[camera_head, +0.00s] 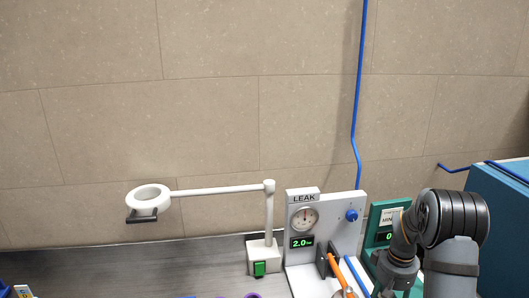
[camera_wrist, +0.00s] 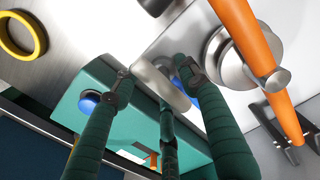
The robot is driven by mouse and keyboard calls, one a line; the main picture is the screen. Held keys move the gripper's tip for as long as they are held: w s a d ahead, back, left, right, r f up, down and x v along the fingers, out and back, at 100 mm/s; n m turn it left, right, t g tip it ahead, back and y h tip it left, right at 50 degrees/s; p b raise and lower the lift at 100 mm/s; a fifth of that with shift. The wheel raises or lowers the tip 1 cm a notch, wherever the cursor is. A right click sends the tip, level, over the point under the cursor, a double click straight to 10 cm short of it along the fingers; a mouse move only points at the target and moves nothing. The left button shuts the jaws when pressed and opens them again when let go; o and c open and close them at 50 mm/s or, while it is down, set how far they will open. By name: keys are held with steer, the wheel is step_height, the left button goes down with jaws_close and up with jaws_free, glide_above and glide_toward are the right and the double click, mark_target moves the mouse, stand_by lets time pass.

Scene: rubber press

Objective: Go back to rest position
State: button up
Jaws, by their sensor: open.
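My gripper (camera_wrist: 158,88) shows in the wrist view as dark green ribbed fingers with dark tips. The fingers are spread apart. A pale rounded grey piece shows between the tips; I cannot tell whether it touches them. Behind them are a teal housing (camera_wrist: 125,75) with a blue button (camera_wrist: 90,101) and a light panel edge. In the head view, my arm bends down at the right in front of a green device (camera_head: 381,215), and my fingers are not clearly visible there.
The white LEAK tester (camera_head: 326,222) stands left of my arm; its orange lever (camera_head: 338,270) also shows in the wrist view (camera_wrist: 248,45). A ring lamp (camera_head: 149,197) stands farther left. A blue machine (camera_head: 500,205) is at the right. A yellow ring (camera_wrist: 22,36) lies on the metal surface.

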steer(key=shift+r+m, duration=0.15)
steer(key=shift+m, duration=0.95)
